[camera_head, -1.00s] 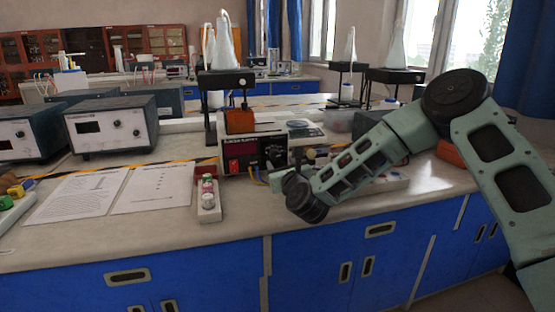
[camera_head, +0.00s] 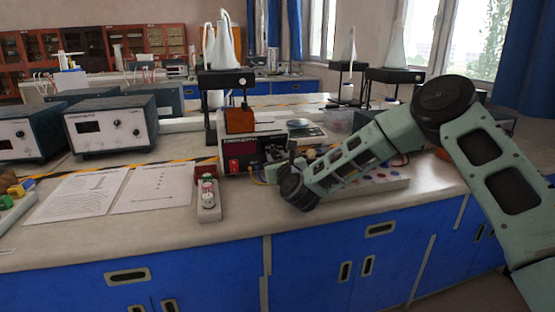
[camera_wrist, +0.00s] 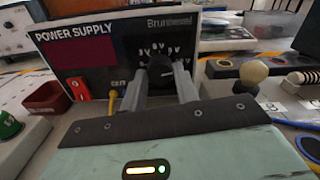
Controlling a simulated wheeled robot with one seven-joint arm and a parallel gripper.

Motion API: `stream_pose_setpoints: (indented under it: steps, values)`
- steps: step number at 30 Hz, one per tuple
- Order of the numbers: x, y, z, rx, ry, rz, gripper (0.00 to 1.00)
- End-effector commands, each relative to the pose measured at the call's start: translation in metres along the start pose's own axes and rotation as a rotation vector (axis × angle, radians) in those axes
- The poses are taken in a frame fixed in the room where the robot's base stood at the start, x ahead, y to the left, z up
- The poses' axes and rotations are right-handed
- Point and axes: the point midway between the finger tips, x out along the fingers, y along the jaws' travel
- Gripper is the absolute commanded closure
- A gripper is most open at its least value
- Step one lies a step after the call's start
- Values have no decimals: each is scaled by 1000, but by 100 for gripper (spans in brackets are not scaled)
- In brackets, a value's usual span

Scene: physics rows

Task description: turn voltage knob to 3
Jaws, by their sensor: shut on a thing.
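The power supply (camera_wrist: 60,55) has a dark front panel with a dark red display and a red switch at its lower left. Its black voltage knob (camera_wrist: 160,72) sits at the right of the panel, with white voltage marks in an arc above it. A short white line shows on the knob, but I cannot tell which mark it meets. My gripper (camera_wrist: 160,84) is shut on the knob, one finger on each side. In the head view the power supply (camera_head: 235,162) stands on the bench, and my wrist hides its right part and the knob.
A white tray with colored pieces (camera_head: 208,205) stands left of my wrist. Printed sheets (camera_head: 150,190) lie further left. In the wrist view a beige round knob (camera_wrist: 252,72) stands close to the right, and a yellow plug (camera_wrist: 112,98) is by the left finger.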

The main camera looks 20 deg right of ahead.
Motion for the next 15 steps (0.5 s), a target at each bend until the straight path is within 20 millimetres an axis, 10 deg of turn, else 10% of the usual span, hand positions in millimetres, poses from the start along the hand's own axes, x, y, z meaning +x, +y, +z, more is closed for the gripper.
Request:
stream_pose_setpoints:
  steps: [15]
  values:
    - [0,1,-1,-226,-1,1,92]
